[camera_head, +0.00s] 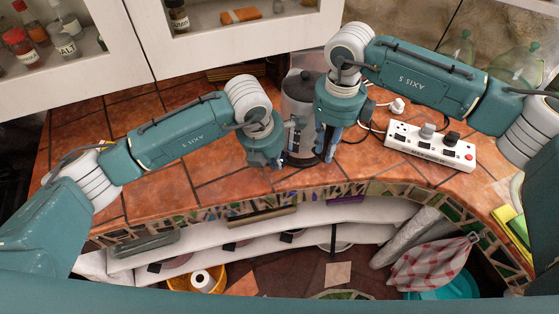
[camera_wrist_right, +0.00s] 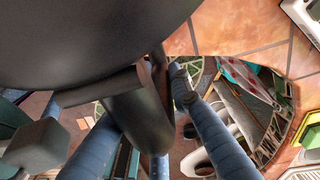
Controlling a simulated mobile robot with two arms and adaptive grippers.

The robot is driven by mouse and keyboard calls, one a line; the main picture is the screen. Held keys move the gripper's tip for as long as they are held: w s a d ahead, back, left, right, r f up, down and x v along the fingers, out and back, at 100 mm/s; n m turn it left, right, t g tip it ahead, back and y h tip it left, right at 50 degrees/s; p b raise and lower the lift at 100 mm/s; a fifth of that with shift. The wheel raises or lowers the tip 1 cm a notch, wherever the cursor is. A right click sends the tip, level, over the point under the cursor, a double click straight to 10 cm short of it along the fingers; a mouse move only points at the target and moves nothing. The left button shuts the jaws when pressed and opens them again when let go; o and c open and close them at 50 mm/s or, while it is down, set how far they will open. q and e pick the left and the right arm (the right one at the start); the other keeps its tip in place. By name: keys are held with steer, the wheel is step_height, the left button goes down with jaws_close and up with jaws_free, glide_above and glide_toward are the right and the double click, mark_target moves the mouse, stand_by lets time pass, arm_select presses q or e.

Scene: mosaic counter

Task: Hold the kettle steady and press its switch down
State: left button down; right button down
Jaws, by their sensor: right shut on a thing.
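The kettle (camera_head: 298,90) has a dark lid and a pale, shiny body. It stands on the tiled counter between my two grippers. In the right wrist view its black lid (camera_wrist_right: 80,35) fills the top left, and its dark handle (camera_wrist_right: 140,115) lies between my right fingers. My right gripper (camera_head: 326,157) is shut on the handle; its blue fingers show in the right wrist view (camera_wrist_right: 158,130). My left gripper (camera_head: 270,160) is at the kettle's left side, low near the counter. Its opening is unclear, and I cannot tell whether it touches the kettle. I cannot make out the switch.
A white power strip (camera_head: 430,148) with plugs lies to the right of the kettle, with cords behind my right gripper. The tiled counter (camera_head: 190,185) is clear at the left. Its curved front edge runs close in front of the kettle, with shelves below. White cabinets hang behind.

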arm_select(q)
steer(key=shift+s+a+r, duration=0.2)
steer(key=shift+s+a, duration=0.25)
steer(key=shift+s, duration=0.05)
steer(key=shift+s+a+r, duration=0.2)
steer(key=shift+s+a, duration=0.2)
steer(key=shift+s, duration=0.05)
arm_select(e)
steer(key=shift+a+r, duration=0.1)
steer(key=shift+w, duration=0.1)
arm_select(q)
steer(key=shift+r, duration=0.25)
steer(key=v, duration=1.1)
steer(key=shift+r, duration=0.2)
steer(key=shift+a, duration=0.1)
arm_select(e)
steer(key=c, duration=1.5)
jaws_free()
